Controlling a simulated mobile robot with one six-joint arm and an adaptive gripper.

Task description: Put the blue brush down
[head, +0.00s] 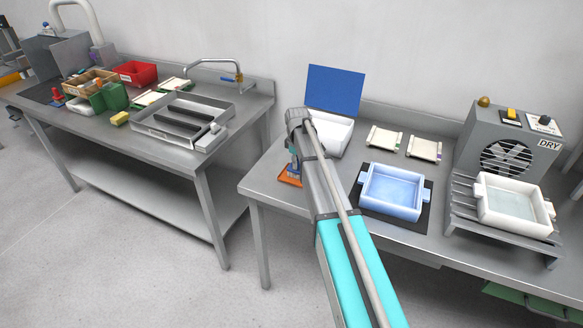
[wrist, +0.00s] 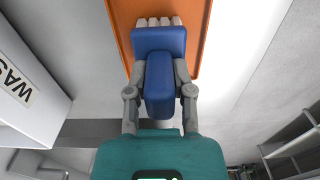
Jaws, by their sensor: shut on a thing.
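The blue brush (wrist: 160,85) has a blue handle and block with a row of pale bristle tufts at its far end. My gripper (wrist: 160,72) is shut on its handle, one finger on each side. In the wrist view the bristle end lies over the orange tray (wrist: 200,40). I cannot tell whether the bristles touch the tray. In the head view the orange tray (head: 289,181) shows at the left edge of the right table, mostly hidden behind my arm. Only a small part of the brush shows there beside my arm.
A white bin (head: 333,134) with a blue panel behind it stands close by; a labelled white wall (wrist: 25,90) is left of my gripper in the wrist view. A blue basin (head: 392,190) sits on a dark mat, right of my arm. The grey dryer (head: 508,140) is farther right.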

